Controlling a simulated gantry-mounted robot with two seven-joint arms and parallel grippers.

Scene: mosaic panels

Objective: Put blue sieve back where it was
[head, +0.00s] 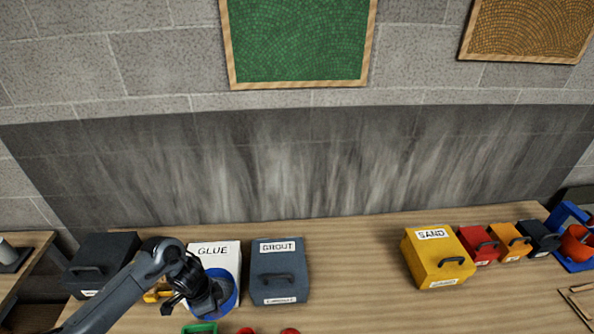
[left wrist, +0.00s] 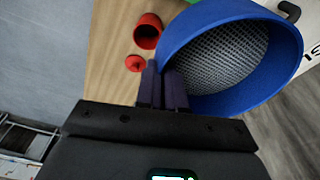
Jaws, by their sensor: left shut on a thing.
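The blue sieve (head: 236,292) is a blue ring with grey mesh. In the head view it is in front of the white GLUE box (head: 214,250), covering its lower part. My left gripper (head: 203,303) is at the sieve, partly hidden by its own arm. In the left wrist view its fingers (left wrist: 165,84) are shut on the rim of the blue sieve (left wrist: 291,50), at the left side of the ring, and the mesh is visible inside. I cannot tell whether the sieve touches the box or the bench. My right gripper is not in view.
The dark GROUT box (head: 279,266) stands right of the sieve, and a black box (head: 108,252) stands left. A green item (head: 200,328) and red items (head: 290,331) are at the front edge. Bare bench lies between GROUT and the yellow SAND box (head: 431,262).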

